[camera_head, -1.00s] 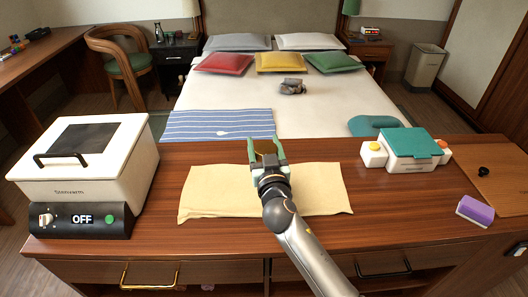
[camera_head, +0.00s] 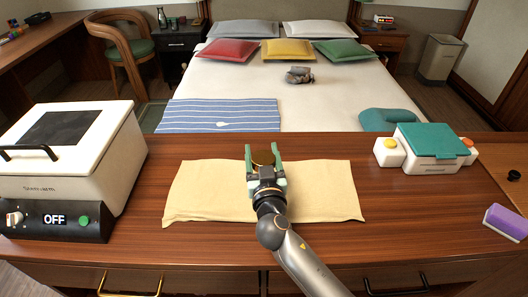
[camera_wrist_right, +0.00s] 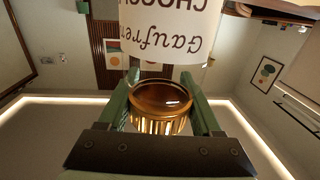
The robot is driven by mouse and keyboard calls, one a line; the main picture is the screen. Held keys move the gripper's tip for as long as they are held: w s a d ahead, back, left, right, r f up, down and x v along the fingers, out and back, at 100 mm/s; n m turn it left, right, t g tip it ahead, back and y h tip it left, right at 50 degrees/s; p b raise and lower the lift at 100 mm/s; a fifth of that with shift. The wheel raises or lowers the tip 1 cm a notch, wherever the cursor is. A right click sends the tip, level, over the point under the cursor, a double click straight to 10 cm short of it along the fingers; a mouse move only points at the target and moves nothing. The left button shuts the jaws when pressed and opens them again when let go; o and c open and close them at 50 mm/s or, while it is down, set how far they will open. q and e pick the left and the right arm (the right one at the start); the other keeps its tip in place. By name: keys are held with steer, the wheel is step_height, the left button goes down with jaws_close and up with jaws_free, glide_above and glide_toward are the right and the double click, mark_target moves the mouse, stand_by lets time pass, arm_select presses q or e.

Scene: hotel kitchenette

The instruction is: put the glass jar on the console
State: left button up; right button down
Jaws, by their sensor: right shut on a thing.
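My right gripper (camera_head: 263,149) points away from me above the yellow cloth. Its green fingers are closed on a round amber piece with a gold ribbed rim, which I take to be the glass jar (camera_head: 262,157). It also shows between the fingers in the right wrist view (camera_wrist_right: 161,99). Beyond the fingertips there, a white surface with upside-down "Gaufre" lettering (camera_wrist_right: 172,30) shows; I cannot tell whether it belongs to the jar. The wooden surface that I take as the console (camera_head: 398,215) spans the front. My left gripper is not in view.
A white box appliance marked OFF (camera_head: 55,185) stands at the left. The yellow cloth (camera_head: 205,190) lies in the middle. A teal-lidded white box (camera_head: 428,140) and a purple block (camera_head: 506,221) are at the right. Bare wood shows between them. The bed (camera_head: 335,95) is behind.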

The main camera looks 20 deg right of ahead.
steer(key=shift+f+b, duration=0.35)
steer(key=shift+b, duration=0.1)
steer(key=shift+s+f+b, duration=0.1)
steer(key=shift+f+b, duration=0.15)
steer(key=shift+b, duration=0.1)
steer(key=c, duration=0.5)
jaws_free()
steer(key=shift+f, duration=0.1)
steer(key=shift+o, duration=0.7)
steer(key=o, duration=0.3)
